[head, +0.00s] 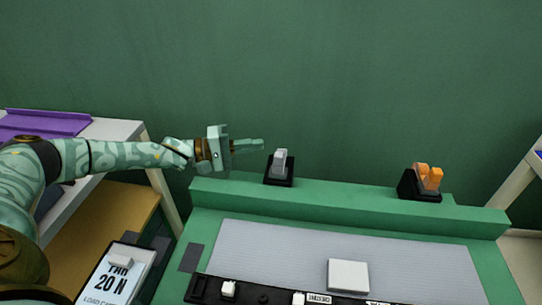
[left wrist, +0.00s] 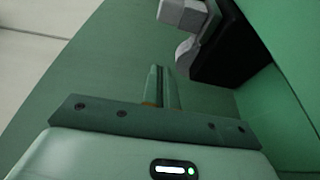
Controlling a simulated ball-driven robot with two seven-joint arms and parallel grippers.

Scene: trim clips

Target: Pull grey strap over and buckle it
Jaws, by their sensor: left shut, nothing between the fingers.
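A light grey piece (head: 280,160), perhaps the end of the grey strap, stands on a black block (head: 279,178) on the green ledge. In the left wrist view the grey piece (left wrist: 183,14) and black block (left wrist: 230,52) are at the upper right. An orange clip-like part (head: 429,177) stands on another black block (head: 407,186) at the right end of the ledge. My left gripper (head: 262,145) is shut and empty, its fingertips just left of and slightly above the grey piece, apart from it. Its fingers (left wrist: 161,88) also show in the left wrist view. No strap spans the two blocks.
The green ledge (head: 345,202) is clear between the blocks. Before it lies a grey mat (head: 280,250) with a white block (head: 348,274). A black strip with small parts (head: 265,297) runs along the front. A labelled load cell (head: 112,278) and a purple tray (head: 45,124) are at left.

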